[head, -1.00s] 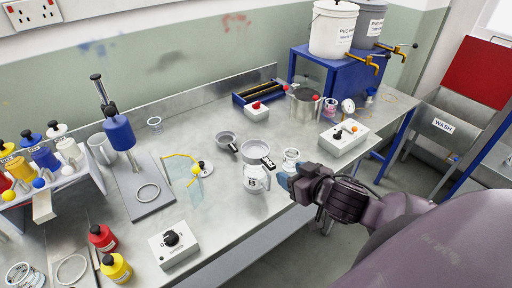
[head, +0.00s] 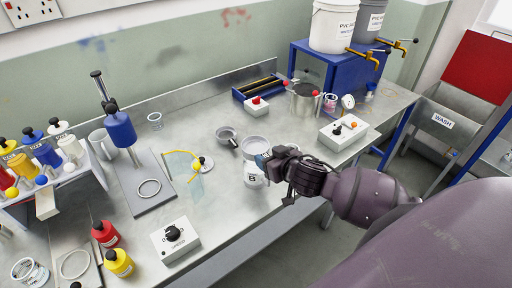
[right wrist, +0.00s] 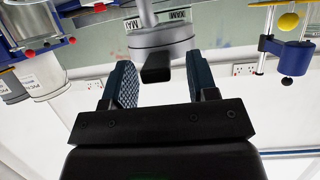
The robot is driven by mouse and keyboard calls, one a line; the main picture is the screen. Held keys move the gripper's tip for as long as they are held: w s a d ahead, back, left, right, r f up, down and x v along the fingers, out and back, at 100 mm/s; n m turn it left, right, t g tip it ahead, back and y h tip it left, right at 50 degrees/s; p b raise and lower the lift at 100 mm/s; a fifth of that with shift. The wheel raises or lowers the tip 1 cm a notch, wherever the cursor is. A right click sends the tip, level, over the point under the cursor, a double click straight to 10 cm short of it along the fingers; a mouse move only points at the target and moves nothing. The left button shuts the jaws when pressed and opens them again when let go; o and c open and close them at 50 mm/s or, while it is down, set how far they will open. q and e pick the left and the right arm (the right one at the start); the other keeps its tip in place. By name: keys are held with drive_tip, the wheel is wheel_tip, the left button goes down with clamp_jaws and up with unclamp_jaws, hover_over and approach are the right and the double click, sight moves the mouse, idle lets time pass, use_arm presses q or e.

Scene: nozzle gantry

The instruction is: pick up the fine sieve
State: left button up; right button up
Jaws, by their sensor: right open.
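Two grey sieves with black handles show in the head view. One sieve (head: 255,144) sits on top of the white jug marked B (head: 251,179); the other sieve (head: 227,134) is on the bench to its left. I cannot read which is the fine one. My right gripper (head: 263,160) is at the right side of the jug's sieve and hides its handle. In the right wrist view, the open right gripper (right wrist: 160,75) has the black handle (right wrist: 156,68) between its fingers, with a gap on each side. The grey sieve bowl (right wrist: 160,38) is beyond. My left gripper is out of view.
A yellow-armed stand (head: 197,164) is left of the jug. A white control box (head: 175,240) is at the front, another white box (head: 343,132) at the right. A steel pot (head: 304,97) stands behind. The bench's front edge is close to the jug.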

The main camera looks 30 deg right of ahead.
drive_tip(key=shift+w+f, duration=0.2)
drive_tip(key=shift+w, duration=0.3)
drive_tip(key=shift+c, duration=0.4)
clamp_jaws()
